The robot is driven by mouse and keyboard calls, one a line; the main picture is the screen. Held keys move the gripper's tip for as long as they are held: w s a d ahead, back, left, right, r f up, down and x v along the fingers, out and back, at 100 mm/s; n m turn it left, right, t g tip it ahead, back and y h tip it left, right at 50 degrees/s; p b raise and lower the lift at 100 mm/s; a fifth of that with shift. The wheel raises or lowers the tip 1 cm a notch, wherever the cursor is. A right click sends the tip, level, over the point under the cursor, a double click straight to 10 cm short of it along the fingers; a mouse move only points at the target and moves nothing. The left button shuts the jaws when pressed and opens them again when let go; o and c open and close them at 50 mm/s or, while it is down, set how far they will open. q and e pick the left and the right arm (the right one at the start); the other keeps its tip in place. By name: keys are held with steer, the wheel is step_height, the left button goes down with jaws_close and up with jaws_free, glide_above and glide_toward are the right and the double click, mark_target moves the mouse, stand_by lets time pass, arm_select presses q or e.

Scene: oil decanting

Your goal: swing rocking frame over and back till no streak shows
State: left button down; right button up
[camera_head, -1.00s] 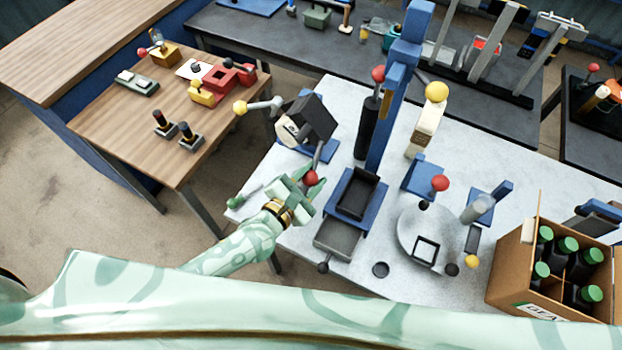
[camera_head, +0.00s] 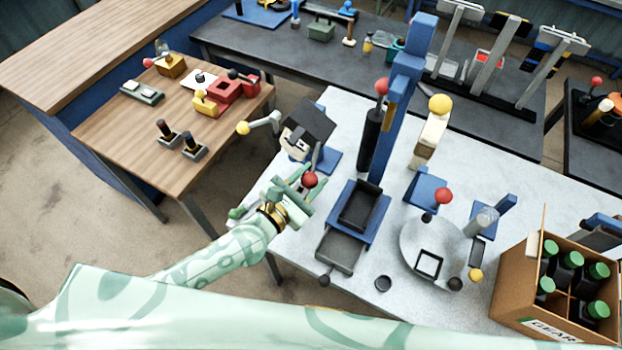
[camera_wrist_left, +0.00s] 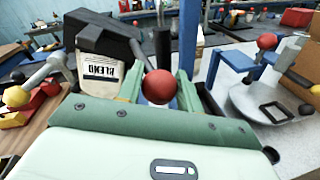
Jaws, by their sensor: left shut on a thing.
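The rocking frame is a black cradle (camera_head: 312,117) on a blue stand (camera_head: 329,160) at the table's left edge, and it is tilted. It holds a pale jug (camera_head: 296,145). In the left wrist view the jug's BLEND label (camera_wrist_left: 100,71) appears upside down beside the black cradle (camera_wrist_left: 97,33). My left gripper (camera_head: 302,186) is shut on the frame's red ball handle (camera_head: 310,180). The red ball also shows between the green fingers in the left wrist view (camera_wrist_left: 159,87). Whether the jug holds a streak is too small to tell. My right gripper is out of view.
A blue-and-black tray stand (camera_head: 374,222) and a tall blue post (camera_head: 390,120) stand right of the frame. A grey round plate (camera_head: 408,252) and a carton of bottles (camera_head: 520,290) are further right. A yellow-ball lever (camera_head: 262,122) juts left from the frame.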

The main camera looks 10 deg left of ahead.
arm_select(q)
steer(key=shift+w+r, duration=0.1)
steer(key=shift+r, duration=0.05)
steer(key=c, duration=1)
jaws_free()
steer(key=shift+o, duration=0.2)
steer(key=shift+a, duration=0.1)
steer(key=shift+s, duration=0.25)
steer(key=b+v, duration=0.2)
steer(key=v, duration=1.4)
steer(key=shift+f+b, duration=0.2)
steer(key=shift+b, duration=0.15)
steer(key=shift+a, duration=0.1)
